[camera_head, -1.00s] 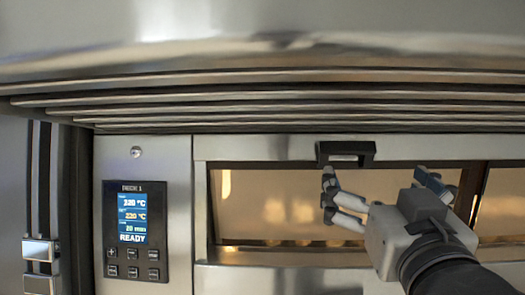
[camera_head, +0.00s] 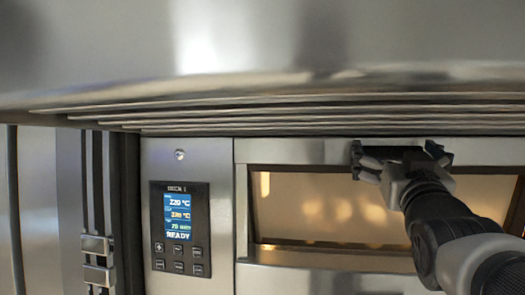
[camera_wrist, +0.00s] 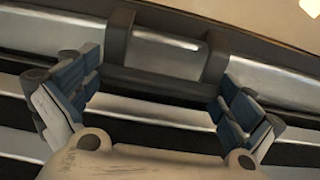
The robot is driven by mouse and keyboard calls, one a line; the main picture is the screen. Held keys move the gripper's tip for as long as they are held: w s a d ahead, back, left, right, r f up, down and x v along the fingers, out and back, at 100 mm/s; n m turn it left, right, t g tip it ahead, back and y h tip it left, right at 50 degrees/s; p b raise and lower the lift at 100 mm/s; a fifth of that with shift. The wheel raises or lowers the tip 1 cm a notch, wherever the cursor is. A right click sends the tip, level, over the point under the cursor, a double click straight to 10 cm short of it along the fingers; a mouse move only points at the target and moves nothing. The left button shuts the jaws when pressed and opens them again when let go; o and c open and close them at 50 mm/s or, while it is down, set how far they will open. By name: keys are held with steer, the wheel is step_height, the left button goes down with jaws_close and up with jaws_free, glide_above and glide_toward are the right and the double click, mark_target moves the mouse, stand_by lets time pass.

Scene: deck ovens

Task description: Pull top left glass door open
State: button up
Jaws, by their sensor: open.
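The top left glass door (camera_head: 330,205) is shut in its steel frame, with warm light behind the glass. Its black handle (camera_wrist: 160,58) is at the top edge of the door and shows ahead of my gripper in the wrist view. In the head view my gripper (camera_head: 400,155) is at the handle and hides most of it. In the wrist view my open gripper (camera_wrist: 155,85) has one blue-padded finger on each side of the handle. I cannot tell whether either finger touches it.
A control panel (camera_head: 180,230) reading READY is left of the door. Steel ledges (camera_head: 300,115) and a hood (camera_head: 200,50) hang just above the handle. Latches (camera_head: 97,260) on a side post are at far left.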

steer(key=shift+c, duration=0.2)
steer(key=c, duration=1.2)
steer(key=shift+o, duration=0.2)
